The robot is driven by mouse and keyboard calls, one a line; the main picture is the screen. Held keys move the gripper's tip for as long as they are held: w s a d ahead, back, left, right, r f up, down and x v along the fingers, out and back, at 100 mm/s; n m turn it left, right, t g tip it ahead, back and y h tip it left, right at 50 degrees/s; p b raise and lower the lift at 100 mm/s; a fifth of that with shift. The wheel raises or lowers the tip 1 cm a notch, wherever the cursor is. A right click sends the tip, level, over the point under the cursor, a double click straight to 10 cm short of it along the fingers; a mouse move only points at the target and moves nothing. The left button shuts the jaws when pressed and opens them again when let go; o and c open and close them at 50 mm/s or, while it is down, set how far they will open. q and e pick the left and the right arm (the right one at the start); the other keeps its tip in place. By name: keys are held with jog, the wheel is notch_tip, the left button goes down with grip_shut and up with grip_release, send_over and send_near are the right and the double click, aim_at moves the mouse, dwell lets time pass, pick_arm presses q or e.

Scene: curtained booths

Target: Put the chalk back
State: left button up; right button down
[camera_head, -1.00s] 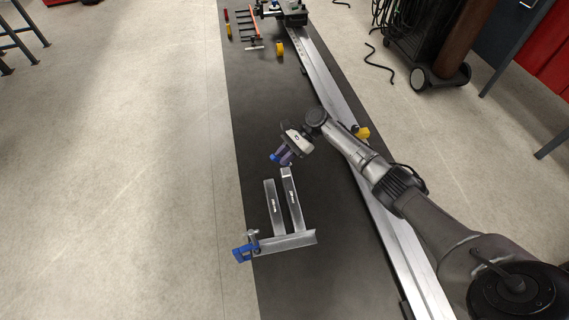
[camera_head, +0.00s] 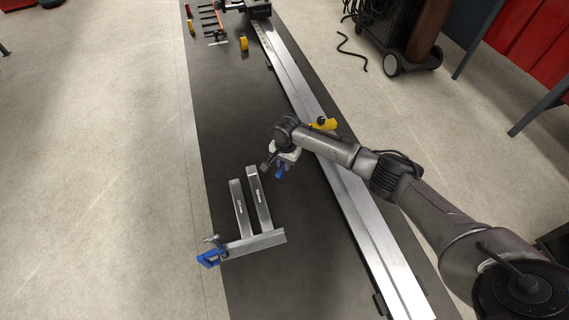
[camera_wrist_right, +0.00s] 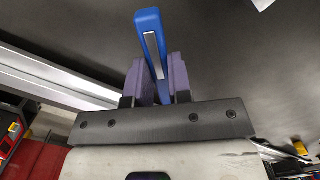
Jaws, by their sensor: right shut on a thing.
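A slim blue bar with a pale strip along it, which I take to be the chalk in its holder, points up out of my gripper in the right wrist view (camera_wrist_right: 152,45). In the head view its blue end (camera_head: 280,174) shows small under the wrist. My right gripper (camera_head: 282,167) is shut on it with purple fingers (camera_wrist_right: 155,80), over the dark bench just right of the metal bars' far ends. How high it is I cannot tell. My left gripper is out of view.
Metal bars (camera_head: 260,203) joined to an angle piece (camera_head: 254,243) lie on the dark bench (camera_head: 300,260), with a blue clamp (camera_head: 210,257) at the left edge. A silver rail (camera_head: 365,215) runs along the right. A yellow item (camera_head: 325,124) and yellow roll (camera_head: 244,44) stand farther off.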

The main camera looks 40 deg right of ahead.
aim_at(284, 179)
jog(key=shift+a, duration=0.25)
jog(key=shift+s+f+h, duration=0.1)
jog(key=shift+f+h, duration=0.05)
jog(key=shift+h, duration=0.15)
jog(key=shift+d+f+b, duration=0.15)
jog(key=shift+d+b, duration=0.05)
jog(key=shift+b, duration=0.15)
notch_tip(284, 179, down, 6)
jog(key=b, duration=0.7)
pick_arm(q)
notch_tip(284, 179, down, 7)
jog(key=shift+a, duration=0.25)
pick_arm(e)
jog(key=shift+f, duration=0.55)
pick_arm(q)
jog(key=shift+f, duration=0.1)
pick_arm(e)
jog(key=c, duration=1)
grip_release()
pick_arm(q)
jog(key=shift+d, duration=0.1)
pick_arm(e)
jog(key=shift+o, duration=0.2)
